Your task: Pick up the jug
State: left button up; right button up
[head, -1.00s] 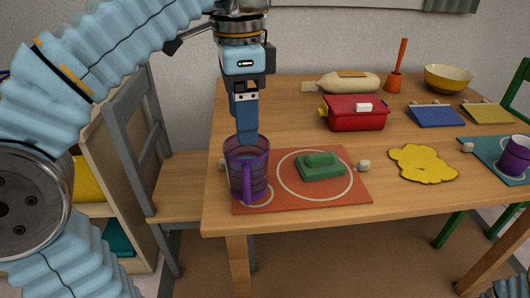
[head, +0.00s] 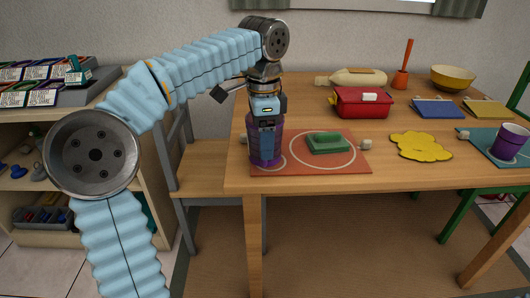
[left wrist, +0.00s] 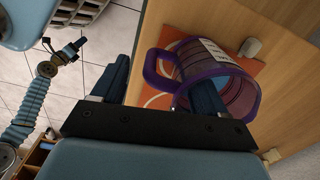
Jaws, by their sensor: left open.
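The jug (head: 265,150) is a see-through purple cup with a handle. It stands upright on the orange mat (head: 345,165) at the table's left end. My left gripper (head: 266,128) is open, pointing down, low over the jug. In the left wrist view, one finger of the left gripper (left wrist: 160,85) reaches into the mouth of the jug (left wrist: 243,92). The other finger is outside, with the handle between them. Whether either finger touches the jug cannot be told. My right gripper (left wrist: 68,48) shows small in the left wrist view, its jaws unclear.
A green block (head: 327,142) lies on the mat, right of the jug. A yellow cloud-shaped mat (head: 421,146), red box (head: 362,103) and purple cup (head: 509,143) stand further right. A grey chair (head: 181,150) is at the table's left. The table's front edge is close to the jug.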

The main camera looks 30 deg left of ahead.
pick_arm(q)
jog(key=shift+w+a+f, duration=0.1)
jog(key=shift+w+f, duration=0.15)
jog(key=shift+f, duration=0.5)
jog(key=shift+s+r, duration=0.1)
jog(key=shift+r, duration=0.05)
jog(key=shift+c, duration=0.4)
jog(key=c, duration=1.2)
grip_shut()
jog(key=shift+r, duration=0.1)
